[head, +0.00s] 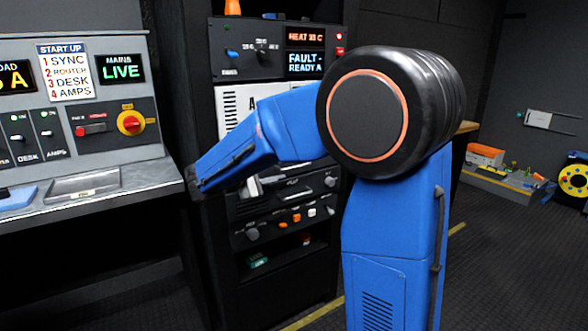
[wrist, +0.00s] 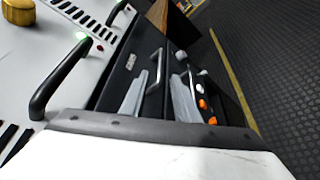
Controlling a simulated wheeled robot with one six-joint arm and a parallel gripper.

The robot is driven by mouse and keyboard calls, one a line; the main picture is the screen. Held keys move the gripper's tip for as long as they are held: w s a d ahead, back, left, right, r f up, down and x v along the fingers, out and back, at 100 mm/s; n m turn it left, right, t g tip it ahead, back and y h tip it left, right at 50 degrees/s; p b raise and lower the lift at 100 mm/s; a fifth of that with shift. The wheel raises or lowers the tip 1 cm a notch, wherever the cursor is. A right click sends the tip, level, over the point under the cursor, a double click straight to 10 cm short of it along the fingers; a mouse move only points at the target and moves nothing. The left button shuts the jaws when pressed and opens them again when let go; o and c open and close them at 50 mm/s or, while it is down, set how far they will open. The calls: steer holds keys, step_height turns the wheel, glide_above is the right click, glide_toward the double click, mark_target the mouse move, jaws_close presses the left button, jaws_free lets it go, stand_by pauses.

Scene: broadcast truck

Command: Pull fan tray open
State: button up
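The fan tray (wrist: 118,78) shows in the wrist view as a black front with a small light label, whose text is too blurred to read. Its silver bar handle (wrist: 156,72) stands out from the front. My gripper (wrist: 158,98) is open, with one pale finger on each side of the line of the handle. The handle's near end lies close to the gap between the fingers. I cannot tell whether they touch. In the head view my blue arm covers much of the rack and most of the gripper.
A white vented panel (wrist: 62,70) with black handles and a yellow knob (wrist: 18,12) adjoins the tray. A panel with orange and white knobs (head: 297,217) sits lower in the rack. The grey desk (head: 90,187) stands close on the left.

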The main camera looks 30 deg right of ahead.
mark_target(291, 168)
steer(key=x, duration=1)
jaws_close()
